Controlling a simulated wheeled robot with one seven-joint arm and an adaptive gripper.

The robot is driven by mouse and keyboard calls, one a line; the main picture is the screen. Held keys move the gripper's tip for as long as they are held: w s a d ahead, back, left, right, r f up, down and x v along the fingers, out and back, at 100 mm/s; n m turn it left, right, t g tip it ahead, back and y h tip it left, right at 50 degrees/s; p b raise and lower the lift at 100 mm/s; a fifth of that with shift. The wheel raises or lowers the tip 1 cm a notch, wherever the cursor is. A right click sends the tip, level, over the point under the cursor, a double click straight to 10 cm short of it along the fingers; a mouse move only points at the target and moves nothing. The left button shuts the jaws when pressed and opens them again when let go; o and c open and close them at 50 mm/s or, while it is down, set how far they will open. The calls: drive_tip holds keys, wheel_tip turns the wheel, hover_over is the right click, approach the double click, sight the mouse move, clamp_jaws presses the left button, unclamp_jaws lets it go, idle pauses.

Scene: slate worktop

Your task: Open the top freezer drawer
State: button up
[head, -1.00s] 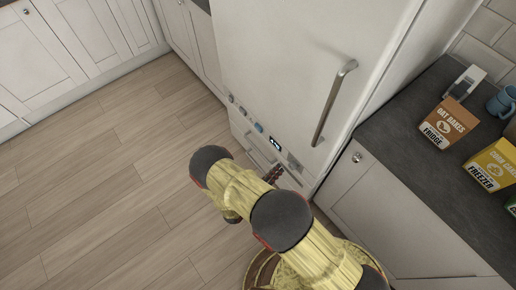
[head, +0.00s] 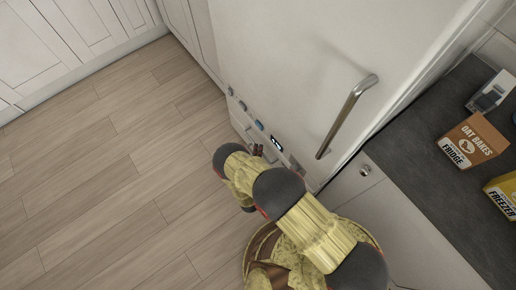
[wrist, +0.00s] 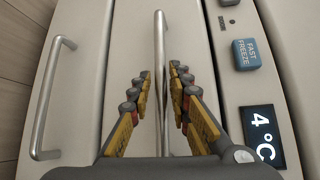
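The top freezer drawer's front (wrist: 190,50) is the pale panel beside the control strip, with an upright-looking metal bar handle (wrist: 159,40) in the middle of the wrist view. My gripper (wrist: 160,72) is open, with one jointed finger on each side of this bar and gaps showing between fingers and bar. The drawer looks shut. A lower drawer's handle (wrist: 48,95) is at left in the wrist view. In the head view, my arm hides most of the drawer fronts (head: 238,120) and part of the gripper.
The control strip has a temperature display (wrist: 263,135) and a FAST FREEZE button (wrist: 245,55). The large door above has a metal handle (head: 347,115). The floor at left is clear.

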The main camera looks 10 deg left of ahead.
drive_tip(key=shift+w+f, duration=0.1)
drive_tip(key=shift+w, duration=0.8)
drive_tip(key=shift+c, duration=1.3)
clamp_jaws()
